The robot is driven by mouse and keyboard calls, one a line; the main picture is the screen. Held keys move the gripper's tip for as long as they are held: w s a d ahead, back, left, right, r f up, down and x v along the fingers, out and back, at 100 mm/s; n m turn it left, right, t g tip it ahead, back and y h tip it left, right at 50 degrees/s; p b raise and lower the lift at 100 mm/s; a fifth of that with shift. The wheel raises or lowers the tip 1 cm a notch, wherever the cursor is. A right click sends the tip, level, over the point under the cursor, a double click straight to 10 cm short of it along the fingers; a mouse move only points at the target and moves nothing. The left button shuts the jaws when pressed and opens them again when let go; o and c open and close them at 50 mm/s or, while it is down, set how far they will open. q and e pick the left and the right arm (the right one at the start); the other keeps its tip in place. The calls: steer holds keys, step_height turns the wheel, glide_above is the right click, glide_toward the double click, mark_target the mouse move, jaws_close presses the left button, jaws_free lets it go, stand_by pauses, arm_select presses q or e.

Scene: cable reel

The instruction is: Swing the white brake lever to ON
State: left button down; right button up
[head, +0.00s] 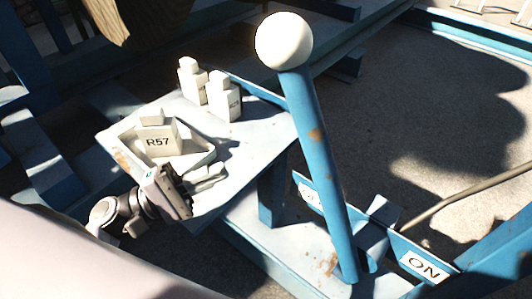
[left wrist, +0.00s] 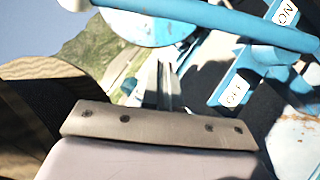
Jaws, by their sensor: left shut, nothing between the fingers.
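The brake lever (head: 320,165) is a blue, rust-spotted bar with a white ball knob (head: 284,40). It stands steeply in the head view, its lower end at the blue frame. The ON plate (head: 424,266) is to the right of its lower end. Another plate (head: 308,195), partly hidden by the lever, is on its left. In the left wrist view the lever (left wrist: 220,22) crosses the top, with the ON plate (left wrist: 286,12) beyond. My left gripper (head: 222,176) is shut and empty, left of the lever and apart from it. My right gripper is not in view.
A blue-grey shelf (head: 262,135) left of the lever carries a white block marked R57 (head: 160,141) in a holder, close to my left gripper. Two white blocks (head: 224,100) stand behind it. A thin rod or cable (head: 465,193) reaches in from the right. Open floor lies beyond.

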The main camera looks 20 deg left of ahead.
arm_select(q)
steer(key=s+d+r+p+x, duration=0.1)
steer(key=p+x, duration=0.3)
steer(key=x, duration=0.8)
steer(key=shift+s+d, duration=0.4)
steer(key=shift+d, duration=0.05)
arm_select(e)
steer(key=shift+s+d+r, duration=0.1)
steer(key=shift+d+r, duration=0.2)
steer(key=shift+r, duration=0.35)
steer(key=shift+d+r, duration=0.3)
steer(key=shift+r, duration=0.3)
arm_select(q)
steer(key=shift+r, duration=0.1)
steer(key=shift+r, duration=0.1)
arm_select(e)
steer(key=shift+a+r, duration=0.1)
